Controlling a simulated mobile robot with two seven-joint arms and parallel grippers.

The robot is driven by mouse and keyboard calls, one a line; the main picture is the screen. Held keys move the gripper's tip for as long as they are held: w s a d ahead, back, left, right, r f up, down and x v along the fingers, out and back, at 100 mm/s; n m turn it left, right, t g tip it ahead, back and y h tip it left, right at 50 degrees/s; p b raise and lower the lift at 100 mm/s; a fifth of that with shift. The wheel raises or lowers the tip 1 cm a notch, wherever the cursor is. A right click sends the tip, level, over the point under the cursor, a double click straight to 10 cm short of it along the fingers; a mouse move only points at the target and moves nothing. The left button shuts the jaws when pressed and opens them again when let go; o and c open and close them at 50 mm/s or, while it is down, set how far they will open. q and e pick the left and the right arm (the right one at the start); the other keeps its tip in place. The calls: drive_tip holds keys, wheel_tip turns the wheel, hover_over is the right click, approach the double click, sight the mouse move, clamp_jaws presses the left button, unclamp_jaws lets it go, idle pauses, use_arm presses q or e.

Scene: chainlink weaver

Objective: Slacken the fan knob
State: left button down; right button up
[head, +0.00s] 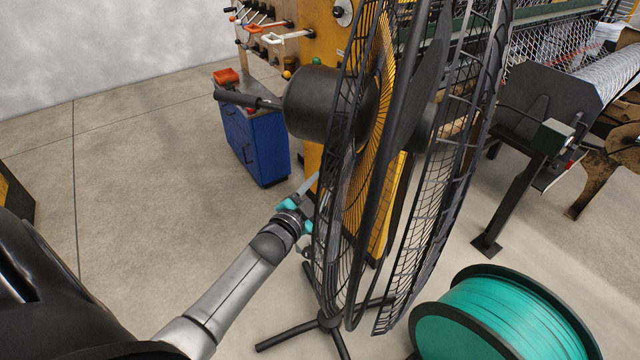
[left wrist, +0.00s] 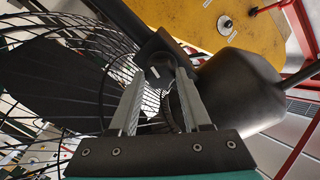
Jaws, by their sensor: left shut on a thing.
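A black pedestal fan (head: 320,103) stands in the middle of the head view, its round wire cage seen nearly edge-on. My left gripper (head: 309,190) reaches in from the lower left to the back of the cage. In the left wrist view its two grey fingers (left wrist: 163,78) are closed about a dark part at the fan's middle, which I take as the fan knob (left wrist: 158,68). The knob is small and dark there, and its turn cannot be told. In the head view the cage and gripper hide it. My right gripper is not in view.
A teal spool (head: 500,318) lies at the lower right, near the fan's feet (head: 330,322). A blue cabinet (head: 258,145) and a yellow machine panel (head: 322,30) stand behind. Open concrete floor lies to the left.

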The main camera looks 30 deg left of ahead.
use_arm(q)
drive_tip(key=n, duration=0.4)
drive_tip(key=shift+f+h, duration=0.1)
drive_tip(key=shift+h, duration=0.2)
drive_tip(key=shift+n+t, duration=0.4)
drive_tip(key=shift+n, duration=1.4)
drive_tip(key=shift+c, duration=1.8)
unclamp_jaws()
drive_tip(key=s+d+p, duration=0.1)
drive_tip(key=s, duration=1.4)
